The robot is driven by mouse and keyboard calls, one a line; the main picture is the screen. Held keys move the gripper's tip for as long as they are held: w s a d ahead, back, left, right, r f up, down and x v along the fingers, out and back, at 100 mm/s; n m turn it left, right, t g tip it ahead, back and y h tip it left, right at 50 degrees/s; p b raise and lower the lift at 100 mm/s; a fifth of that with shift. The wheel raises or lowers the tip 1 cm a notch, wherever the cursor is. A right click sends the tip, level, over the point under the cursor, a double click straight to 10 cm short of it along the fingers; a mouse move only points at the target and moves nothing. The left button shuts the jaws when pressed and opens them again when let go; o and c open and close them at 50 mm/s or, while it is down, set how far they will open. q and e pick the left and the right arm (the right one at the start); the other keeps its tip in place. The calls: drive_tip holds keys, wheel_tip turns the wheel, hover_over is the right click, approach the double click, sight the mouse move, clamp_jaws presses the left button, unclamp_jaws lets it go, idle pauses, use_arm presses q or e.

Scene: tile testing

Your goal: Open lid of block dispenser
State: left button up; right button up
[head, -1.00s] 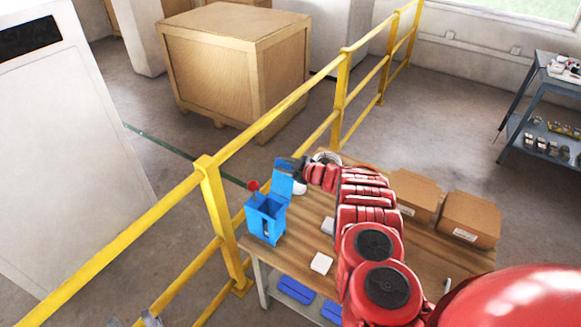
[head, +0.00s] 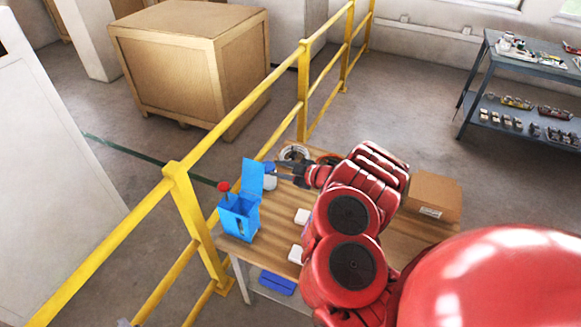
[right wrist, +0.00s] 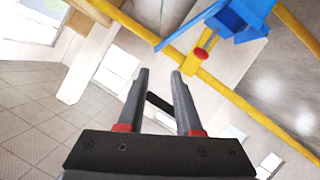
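The blue block dispenser (head: 239,220) stands on the left end of the wooden table. Its lid (head: 252,178) is raised and stands roughly upright at the back of the open box. A red ball knob (head: 223,187) sticks up at its left. My right gripper (head: 284,175) is just right of the lid, seemingly apart from it. In the right wrist view its fingers (right wrist: 160,76) are spread with nothing held, and the dispenser (right wrist: 236,18) is at the upper right with the red knob (right wrist: 205,42).
A jar (head: 270,182) stands by my right gripper. White blocks (head: 302,216) lie on the table (head: 272,243). A cardboard box (head: 434,194) is at its right. A yellow railing (head: 190,214) runs close along the dispenser's left side. My right arm covers much of the table.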

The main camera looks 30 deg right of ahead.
drive_tip(key=p+v, duration=0.3)
drive_tip(key=v, duration=0.1)
drive_tip(key=shift+s, duration=0.15)
idle(0.4)
